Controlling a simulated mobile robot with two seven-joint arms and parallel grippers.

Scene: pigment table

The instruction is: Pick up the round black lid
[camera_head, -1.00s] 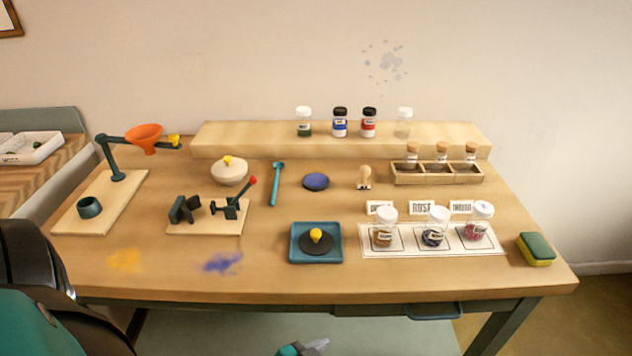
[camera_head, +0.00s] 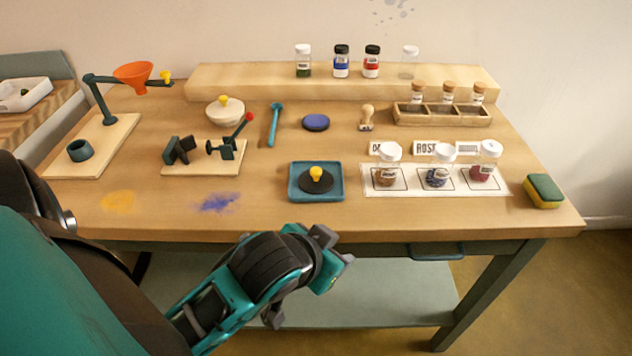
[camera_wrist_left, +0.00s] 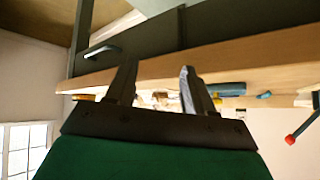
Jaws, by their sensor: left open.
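The round black lid (camera_head: 316,185) with a yellow knob lies in a blue square tray (camera_head: 293,194) near the table's front edge. My left gripper (camera_head: 335,248) is in front of and below the table edge, a little nearer to me than the tray, and holds nothing. In the left wrist view my left gripper (camera_wrist_left: 157,80) shows two fingers spread apart, with the table edge beyond them. The lid cannot be made out in that view. My right gripper is not in view.
A white mat (camera_head: 502,187) with several jars lies right of the tray. A wooden clamp stand (camera_head: 190,165) is to the left. A green and yellow sponge (camera_head: 545,190) sits at the right edge. A drawer handle (camera_head: 437,252) juts below the tabletop.

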